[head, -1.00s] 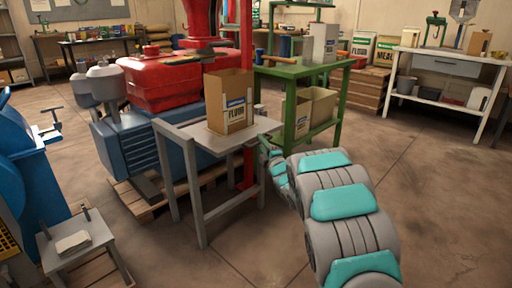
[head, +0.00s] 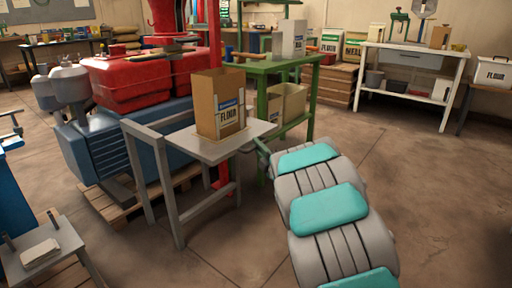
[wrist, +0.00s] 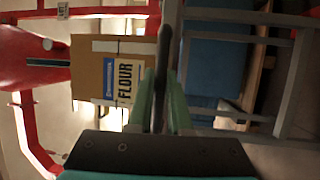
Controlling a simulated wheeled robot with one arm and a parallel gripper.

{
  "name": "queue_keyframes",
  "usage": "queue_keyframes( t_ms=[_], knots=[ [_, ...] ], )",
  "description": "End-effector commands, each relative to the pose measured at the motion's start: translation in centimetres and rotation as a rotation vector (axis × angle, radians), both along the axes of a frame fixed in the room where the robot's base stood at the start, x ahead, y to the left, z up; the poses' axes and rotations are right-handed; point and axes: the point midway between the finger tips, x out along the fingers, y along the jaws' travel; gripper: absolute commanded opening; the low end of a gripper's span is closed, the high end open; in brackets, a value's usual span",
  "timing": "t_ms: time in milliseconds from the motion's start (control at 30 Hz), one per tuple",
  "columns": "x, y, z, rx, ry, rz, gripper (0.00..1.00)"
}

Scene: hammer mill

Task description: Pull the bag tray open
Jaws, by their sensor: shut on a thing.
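The bag tray (head: 240,141) is a flat grey plate on a grey metal stand (head: 175,205), in the middle of the head view. It juts out to the right past the stand's right leg. An open brown flour bag (head: 222,112) stands upright on it and also shows sideways in the wrist view (wrist: 115,75). My gripper (wrist: 162,95) is shut on the tray's edge, with its green fingers on both sides of a thin grey bar. In the head view my arm mostly hides the gripper at the tray's right end.
A red and blue machine (head: 145,80) stands behind the tray on a pallet. A green table (head: 285,68) with boxes is close behind on the right. A small grey stand (head: 45,255) is at the lower left. The floor on the right (head: 430,190) is clear.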

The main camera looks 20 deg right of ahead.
Motion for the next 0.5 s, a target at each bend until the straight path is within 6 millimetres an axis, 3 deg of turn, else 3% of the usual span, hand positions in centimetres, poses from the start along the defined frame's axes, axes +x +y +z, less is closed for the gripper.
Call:
queue_keyframes(
  t_ms=[100, 133, 367, 500],
  knots=[
    [0.03, -0.11, 0.73, 0.002, -0.014, -0.002, 0.0],
    [0.04, -0.11, 0.72, 0.002, -0.014, -0.002, 0.19],
    [0.03, -0.06, 0.33, 0.001, -0.006, -0.002, 0.45],
    [0.02, -0.04, 0.15, 0.0, -0.003, -0.001, 0.47]
  ],
)
